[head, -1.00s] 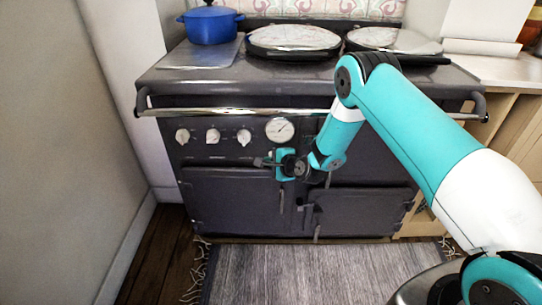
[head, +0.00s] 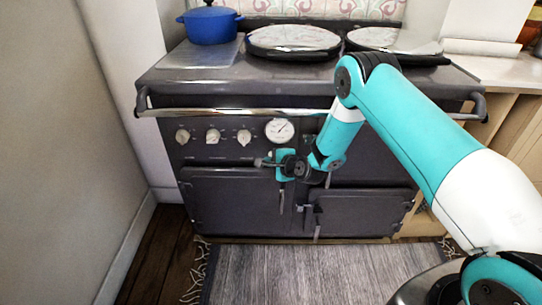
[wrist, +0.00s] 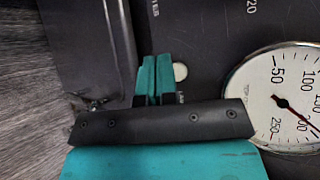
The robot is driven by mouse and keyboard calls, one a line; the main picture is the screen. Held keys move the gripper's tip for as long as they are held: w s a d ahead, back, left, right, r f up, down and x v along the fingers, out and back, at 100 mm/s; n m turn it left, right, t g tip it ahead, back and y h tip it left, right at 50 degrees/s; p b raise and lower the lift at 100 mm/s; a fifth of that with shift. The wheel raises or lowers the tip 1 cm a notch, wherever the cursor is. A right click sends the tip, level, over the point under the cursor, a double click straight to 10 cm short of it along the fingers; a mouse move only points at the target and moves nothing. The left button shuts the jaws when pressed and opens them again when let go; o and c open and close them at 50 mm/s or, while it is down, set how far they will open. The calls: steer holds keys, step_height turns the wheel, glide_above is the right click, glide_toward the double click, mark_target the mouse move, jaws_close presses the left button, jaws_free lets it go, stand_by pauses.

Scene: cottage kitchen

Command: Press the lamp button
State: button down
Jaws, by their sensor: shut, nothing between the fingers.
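A small round pale button (wrist: 180,72) shows in the wrist view on the stove's dark front panel, beside a partly covered label that seems to start "LA". My gripper (wrist: 157,62) is shut and empty, its teal fingertips just left of the button in that view. I cannot tell whether they touch the panel. In the head view my gripper (head: 260,162) is in front of the stove (head: 225,200), below the knobs and the dial. I cannot make out the button in the head view.
A white round dial (head: 279,131) is above my gripper, and it also shows in the wrist view (wrist: 270,92). White knobs (head: 213,136) are to its left. A metal rail (head: 230,112) runs along the stove's front. A blue pot (head: 211,25) stands on top.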

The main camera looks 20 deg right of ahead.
steer(key=shift+w, duration=0.15)
stand_by(0.5)
steer(key=shift+w+d, duration=0.1)
steer(key=shift+w, duration=0.2)
stand_by(0.5)
steer(key=shift+s, duration=0.45)
steer(key=shift+s, duration=0.1)
steer(key=s, duration=0.1)
steer(key=s+a+p, duration=0.1)
steer(key=s, duration=0.1)
steer(key=s+a, duration=0.1)
steer(key=s, duration=0.1)
steer(key=shift+s, duration=0.25)
stand_by(1.2)
